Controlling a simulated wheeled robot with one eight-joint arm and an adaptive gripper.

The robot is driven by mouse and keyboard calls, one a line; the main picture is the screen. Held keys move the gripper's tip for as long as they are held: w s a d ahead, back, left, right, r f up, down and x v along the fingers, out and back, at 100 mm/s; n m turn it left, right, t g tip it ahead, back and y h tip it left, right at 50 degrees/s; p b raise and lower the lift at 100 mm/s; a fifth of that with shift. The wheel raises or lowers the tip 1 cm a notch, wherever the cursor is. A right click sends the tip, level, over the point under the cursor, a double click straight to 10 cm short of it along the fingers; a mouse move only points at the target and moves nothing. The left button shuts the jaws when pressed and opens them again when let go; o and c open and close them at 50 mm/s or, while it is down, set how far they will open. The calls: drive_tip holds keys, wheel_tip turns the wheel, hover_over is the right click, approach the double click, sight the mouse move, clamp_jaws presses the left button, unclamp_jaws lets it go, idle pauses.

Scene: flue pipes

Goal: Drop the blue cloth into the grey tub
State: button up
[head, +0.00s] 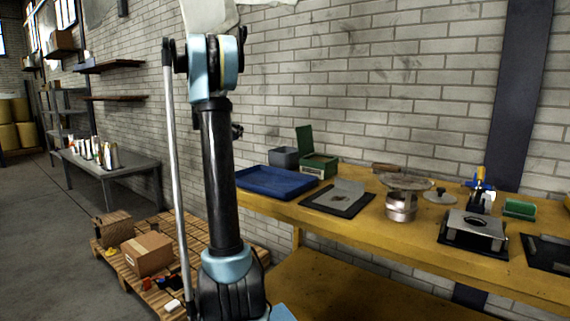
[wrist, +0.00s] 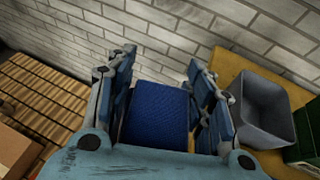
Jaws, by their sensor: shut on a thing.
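The blue cloth (wrist: 158,115) shows in the wrist view as a flat-faced, woven-looking piece between the two fingers of my gripper (wrist: 160,72). My gripper is shut on it, with one finger on each side. The grey tub (wrist: 264,108) is an open-topped box to the right of my gripper in the wrist view, apart from the cloth. Its visible inside looks empty. In the head view the grey tub (head: 285,158) stands at the back of the yellow bench near the wall.
A blue tray (head: 277,182) lies in front of the tub on the yellow bench (head: 385,238). A green box (head: 319,165) with a raised lid stands right of the tub. Pans and fittings sit further right. A pallet (head: 190,235) with cartons is on the floor at left.

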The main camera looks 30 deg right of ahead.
drive_tip(key=s+d+r+m+g+h, duration=0.15)
drive_tip(key=s+d, duration=0.55)
drive_tip(key=d, duration=0.7)
drive_tip(key=s+d+r+m+g+h, duration=0.1)
drive_tip(key=s+d+r+m+g, duration=0.15)
drive_tip(key=s+d, duration=0.7)
drive_tip(key=w+d+f, duration=0.3)
drive_tip(key=f, duration=0.2)
drive_tip(key=shift+d+f+n+t, duration=0.15)
drive_tip(key=shift+d+n+t, duration=0.05)
drive_tip(key=shift+n+t, duration=0.1)
drive_tip(key=shift+w+y, duration=0.1)
drive_tip(key=shift+y, duration=0.15)
drive_tip(key=o, duration=1.1)
drive_tip(key=shift+o, duration=0.2)
drive_tip(key=shift+a, duration=0.1)
drive_tip(key=v, duration=1.1)
drive_tip(key=shift+a, duration=0.35)
